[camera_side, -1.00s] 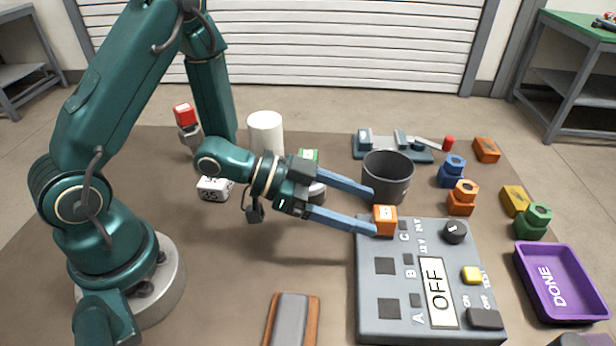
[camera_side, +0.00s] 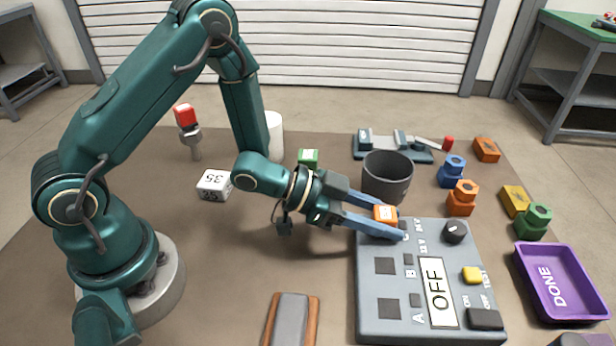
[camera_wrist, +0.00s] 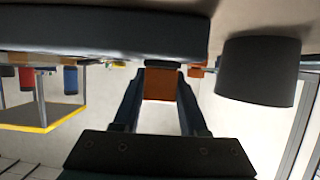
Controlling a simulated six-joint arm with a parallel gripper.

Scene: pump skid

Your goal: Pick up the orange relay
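The orange relay (camera_side: 385,214) is a small block with a pale label on top, at the back left corner of the grey control panel (camera_side: 375,318). My gripper (camera_side: 394,221) has one blue finger on each side of it. In the wrist view, the relay (camera_wrist: 160,84) sits between the fingertips of my gripper (camera_wrist: 160,88) and nearly fills the gap. I cannot tell whether the fingers press on it. The relay's underside is hidden, so I cannot tell whether it is seated in the panel.
A dark grey cup (camera_side: 388,178) stands close behind the relay. The panel carries an OFF display (camera_side: 437,291) and a black knob (camera_side: 455,231). A purple DONE tray (camera_side: 562,283) lies at the right, near coloured bolts.

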